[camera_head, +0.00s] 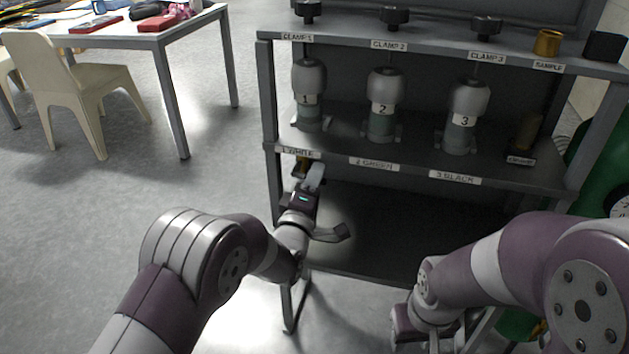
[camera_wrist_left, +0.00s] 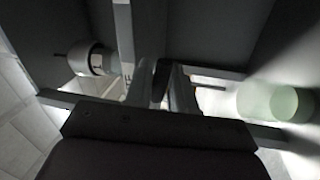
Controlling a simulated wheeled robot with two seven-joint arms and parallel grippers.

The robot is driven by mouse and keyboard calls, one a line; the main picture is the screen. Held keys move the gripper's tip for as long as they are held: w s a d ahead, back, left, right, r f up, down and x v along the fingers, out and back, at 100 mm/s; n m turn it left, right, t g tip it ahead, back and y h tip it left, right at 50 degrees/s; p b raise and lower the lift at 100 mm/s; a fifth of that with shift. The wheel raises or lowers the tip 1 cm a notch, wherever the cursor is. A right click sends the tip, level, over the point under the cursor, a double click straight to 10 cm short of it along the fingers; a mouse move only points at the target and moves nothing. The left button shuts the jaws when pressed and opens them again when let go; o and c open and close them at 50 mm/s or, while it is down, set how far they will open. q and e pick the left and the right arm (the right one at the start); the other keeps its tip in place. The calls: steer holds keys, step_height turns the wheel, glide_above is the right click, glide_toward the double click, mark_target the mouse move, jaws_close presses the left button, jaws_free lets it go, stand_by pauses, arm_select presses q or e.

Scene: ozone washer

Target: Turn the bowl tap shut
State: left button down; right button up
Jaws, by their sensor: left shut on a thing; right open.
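Three numbered grey housings stand in a row in the head view: housing 1 (camera_head: 309,80), housing 2 (camera_head: 384,90) and housing 3 (camera_head: 466,100), each with a greenish lower part. Below housing 1, by the label "1 WHITE" (camera_head: 300,153), is a small brass-coloured tap (camera_head: 301,166), partly hidden by my left gripper (camera_head: 314,174). The gripper is shut at this tap, below the shelf edge.
The dark rack (camera_head: 410,168) has labelled shelves, with black clamp knobs (camera_head: 396,17) and a brass cup (camera_head: 547,42) on top. A dark lower tray (camera_head: 400,230) lies beneath the taps. A table (camera_head: 150,40) and cream chair (camera_head: 75,85) stand left over open floor.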

stand_by(0.3)
arm_select(q)
steer(key=c, duration=1.1)
jaws_free()
steer(key=p+v, duration=0.2)
steer(key=v, duration=1)
steer(key=shift+s+p, duration=0.35)
steer(key=shift+s, duration=0.05)
steer(key=shift+c, duration=0.3)
